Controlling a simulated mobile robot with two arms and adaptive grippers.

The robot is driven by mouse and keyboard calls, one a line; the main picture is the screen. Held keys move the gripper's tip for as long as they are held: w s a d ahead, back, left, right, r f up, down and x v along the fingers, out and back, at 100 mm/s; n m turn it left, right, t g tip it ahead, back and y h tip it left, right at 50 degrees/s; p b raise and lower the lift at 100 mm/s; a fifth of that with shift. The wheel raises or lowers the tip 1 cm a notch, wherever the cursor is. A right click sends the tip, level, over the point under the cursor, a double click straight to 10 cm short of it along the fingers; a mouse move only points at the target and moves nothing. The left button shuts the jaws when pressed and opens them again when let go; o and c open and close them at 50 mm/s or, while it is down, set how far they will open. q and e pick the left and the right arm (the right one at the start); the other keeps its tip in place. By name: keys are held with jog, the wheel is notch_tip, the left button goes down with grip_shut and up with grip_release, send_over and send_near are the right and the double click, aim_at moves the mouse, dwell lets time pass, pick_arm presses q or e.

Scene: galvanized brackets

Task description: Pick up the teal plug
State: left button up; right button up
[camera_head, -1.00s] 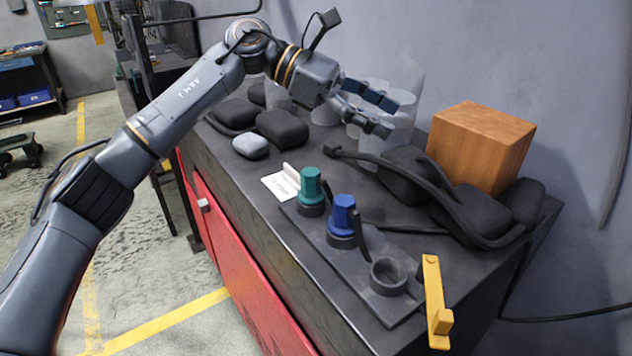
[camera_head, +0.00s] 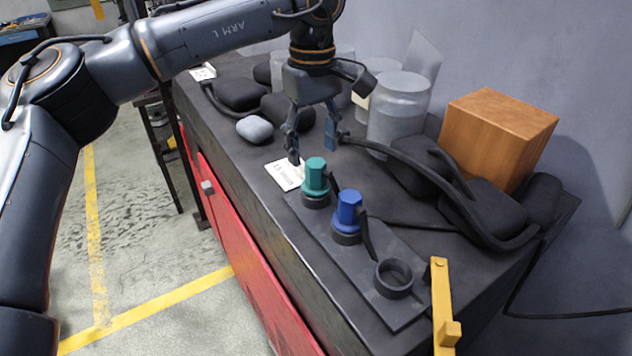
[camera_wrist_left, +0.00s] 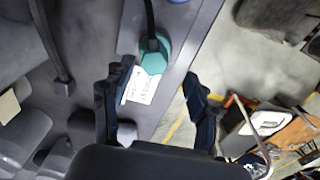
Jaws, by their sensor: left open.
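The teal plug (camera_head: 315,178) stands upright in a dark ring socket at the far end of the dark plate (camera_head: 398,309). It also shows in the left wrist view (camera_wrist_left: 154,58), just beyond the fingertips and roughly between them. A dark strap hangs beside it. My left gripper (camera_head: 313,152) points down, open and empty, above and slightly behind the plug; its fingers also show in the left wrist view (camera_wrist_left: 158,80). The fingers appear apart from the plug. My right gripper is not in view.
A blue plug (camera_head: 348,212) stands in the neighbouring socket, and an empty ring socket (camera_head: 394,278) follows it. A white label (camera_head: 285,174) lies beside the teal plug. Clear jars (camera_head: 398,108), black pads, a cable, a wooden block (camera_head: 497,135) and a yellow bracket (camera_head: 442,300) crowd the bench (camera_head: 232,150).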

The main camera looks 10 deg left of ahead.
aim_at(316, 162)
pick_arm(q)
jog(key=shift+f+p, duration=0.35)
jog(key=shift+f, duration=0.1)
jog(key=f, duration=0.1)
jog(key=f+p, duration=0.1)
jog(key=f, duration=0.1)
jog(key=f+p, duration=0.1)
jog(key=shift+w+d+f, duration=0.15)
jog(key=shift+w+f, duration=0.25)
jog(key=shift+r, duration=0.1)
grip_shut()
